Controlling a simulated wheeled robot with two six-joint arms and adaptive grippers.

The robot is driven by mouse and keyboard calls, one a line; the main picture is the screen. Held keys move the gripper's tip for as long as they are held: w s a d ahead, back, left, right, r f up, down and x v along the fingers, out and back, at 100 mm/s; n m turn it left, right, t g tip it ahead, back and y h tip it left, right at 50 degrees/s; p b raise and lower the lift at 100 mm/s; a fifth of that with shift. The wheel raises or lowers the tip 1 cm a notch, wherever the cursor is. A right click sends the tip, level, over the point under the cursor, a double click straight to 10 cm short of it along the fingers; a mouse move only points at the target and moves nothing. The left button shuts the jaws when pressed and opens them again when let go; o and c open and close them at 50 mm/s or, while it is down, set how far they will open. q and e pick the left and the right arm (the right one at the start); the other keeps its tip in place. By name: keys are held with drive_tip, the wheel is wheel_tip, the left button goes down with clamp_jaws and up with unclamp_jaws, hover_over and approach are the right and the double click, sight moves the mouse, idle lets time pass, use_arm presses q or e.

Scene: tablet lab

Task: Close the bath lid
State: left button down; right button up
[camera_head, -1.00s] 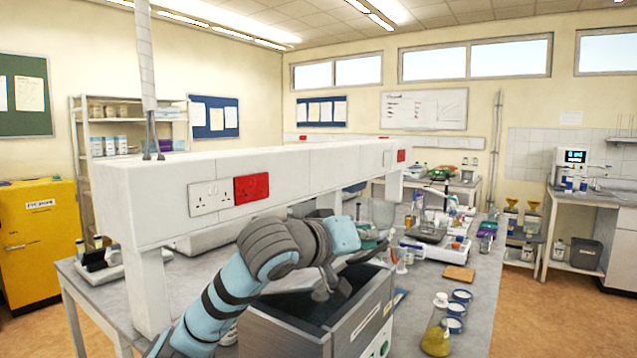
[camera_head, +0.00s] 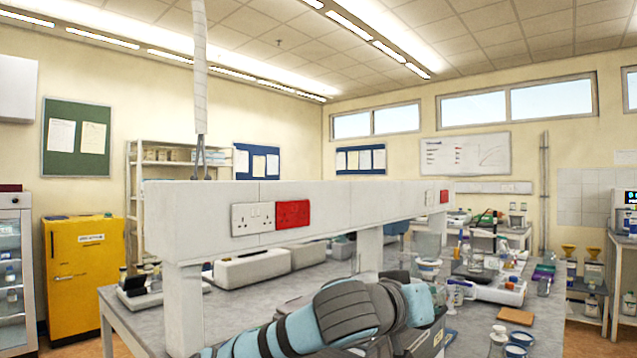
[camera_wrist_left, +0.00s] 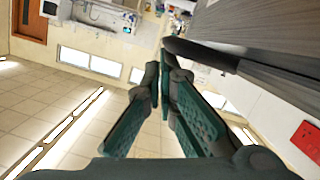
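The bath (camera_head: 432,342) is a grey box on the bench at the bottom of the head view. My left arm hides most of it, and I cannot see there how its lid stands. In the left wrist view a grey, wood-grained panel (camera_wrist_left: 265,35), seemingly part of the bath or its lid, fills the upper right. A dark bar (camera_wrist_left: 203,53) runs along it. My left gripper (camera_wrist_left: 159,78) has its teal fingers close together at the tips, with nothing visible between them, just beside the end of the bar. Contact is unclear. My right gripper is out of view.
A white bench shelf with a red socket (camera_head: 292,214) spans behind my left arm. Blue-rimmed dishes (camera_head: 515,316), a brown board (camera_head: 525,287) and a white instrument (camera_head: 492,291) stand right of the bath. A yellow cabinet (camera_head: 84,280) is at far left.

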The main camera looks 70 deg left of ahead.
use_arm(q)
drive_tip(key=shift+d+f, duration=0.1)
drive_tip(key=shift+f, duration=0.05)
drive_tip(key=s+r, duration=0.2)
drive_tip(key=r, duration=0.1)
drive_tip(key=s+r+p, duration=0.1)
drive_tip(key=shift+r, duration=0.25)
drive_tip(key=s+d+r+t, duration=0.1)
drive_tip(key=s+d+r, duration=0.1)
drive_tip(key=s+r, duration=0.2)
drive_tip(key=v, duration=0.3)
drive_tip(key=shift+a+f, duration=0.2)
drive_tip(key=shift+f, duration=0.1)
